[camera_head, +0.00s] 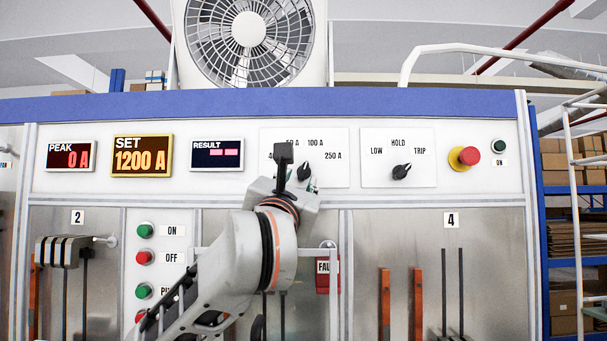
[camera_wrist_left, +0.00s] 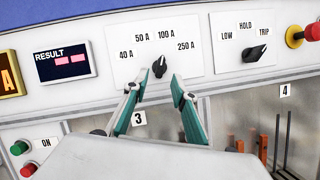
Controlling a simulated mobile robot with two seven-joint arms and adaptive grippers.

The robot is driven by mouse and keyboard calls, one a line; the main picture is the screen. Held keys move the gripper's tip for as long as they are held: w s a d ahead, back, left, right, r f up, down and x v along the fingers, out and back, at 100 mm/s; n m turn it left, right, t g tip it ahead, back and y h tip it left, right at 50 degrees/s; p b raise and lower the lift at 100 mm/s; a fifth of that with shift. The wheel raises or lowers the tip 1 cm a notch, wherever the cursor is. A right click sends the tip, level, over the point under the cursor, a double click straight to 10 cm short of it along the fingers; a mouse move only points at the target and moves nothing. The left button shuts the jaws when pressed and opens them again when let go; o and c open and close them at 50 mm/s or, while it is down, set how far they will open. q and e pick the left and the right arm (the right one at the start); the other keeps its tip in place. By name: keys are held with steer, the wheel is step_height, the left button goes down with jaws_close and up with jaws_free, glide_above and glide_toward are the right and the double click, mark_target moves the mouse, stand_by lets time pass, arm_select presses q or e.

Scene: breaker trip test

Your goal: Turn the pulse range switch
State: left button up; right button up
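The pulse range switch (camera_wrist_left: 159,67) is a small black knob on a white plate marked 40 A, 50 A, 100 A and 250 A. In the left wrist view its pointer is tilted slightly right, towards 100 A. It also shows in the head view (camera_head: 303,171), partly hidden by my left gripper (camera_head: 298,184). In the left wrist view my left gripper (camera_wrist_left: 156,88) is open, with its two teal-edged fingers apart just below the knob and nothing between them. Contact with the knob is not visible. My right gripper is in neither view.
To the right are a LOW/HOLD/TRIP knob (camera_head: 401,171) turned towards TRIP and a red emergency button (camera_head: 465,157). To the left are the displays PEAK 0 A (camera_head: 70,156), SET 1200 A (camera_head: 141,157) and RESULT (camera_head: 217,154). Green and red buttons (camera_head: 145,257) sit lower left.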

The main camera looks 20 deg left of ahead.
mark_target(303, 174)
arm_select(q)
steer(key=p+x, duration=0.1)
steer(key=x, duration=0.4)
steer(key=shift+w+r, duration=0.15)
steer(key=shift+w, duration=0.15)
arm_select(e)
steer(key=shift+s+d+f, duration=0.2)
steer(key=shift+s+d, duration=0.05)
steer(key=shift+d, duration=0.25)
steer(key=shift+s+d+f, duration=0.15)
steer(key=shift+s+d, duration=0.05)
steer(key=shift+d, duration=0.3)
arm_select(q)
jaws_close()
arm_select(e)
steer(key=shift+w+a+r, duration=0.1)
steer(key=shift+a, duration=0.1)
